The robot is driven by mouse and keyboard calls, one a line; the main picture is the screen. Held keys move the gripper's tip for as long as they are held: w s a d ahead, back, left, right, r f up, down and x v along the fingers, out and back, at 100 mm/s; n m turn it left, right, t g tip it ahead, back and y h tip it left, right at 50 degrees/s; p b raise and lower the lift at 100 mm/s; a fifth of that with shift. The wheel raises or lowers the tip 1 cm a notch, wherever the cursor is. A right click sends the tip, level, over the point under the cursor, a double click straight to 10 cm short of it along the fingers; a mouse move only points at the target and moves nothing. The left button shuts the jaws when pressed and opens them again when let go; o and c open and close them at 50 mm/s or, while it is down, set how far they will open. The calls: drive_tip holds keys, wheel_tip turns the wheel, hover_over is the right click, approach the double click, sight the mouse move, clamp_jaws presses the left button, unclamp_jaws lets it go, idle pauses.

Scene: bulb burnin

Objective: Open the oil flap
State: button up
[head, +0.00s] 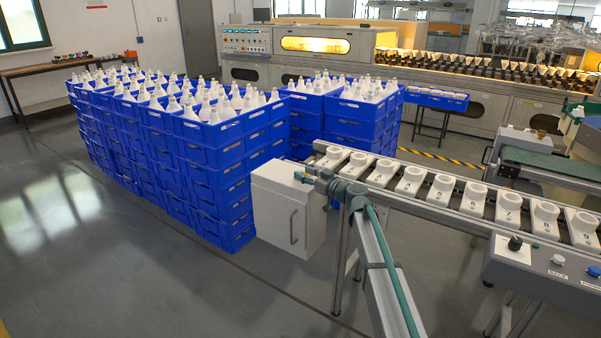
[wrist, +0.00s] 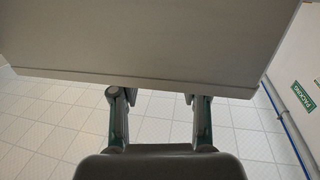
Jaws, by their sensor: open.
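I cannot pick out the oil flap for certain in either view. In the wrist view a large plain grey panel (wrist: 150,40) fills the top, with a straight lower edge. My gripper (wrist: 159,95) is open, its two fingers apart and pointing at that lower edge. The fingertips overlap the edge in the picture; I cannot tell whether they touch it. Nothing shows between the fingers.
In the head view stand stacked blue crates (head: 228,205) of white bulbs, a white cabinet (head: 280,205) and a conveyor (head: 425,200). Grey floor (head: 110,270) is clear at left.

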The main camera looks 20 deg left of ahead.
drive_tip(key=shift+x, duration=1.2)
clamp_jaws()
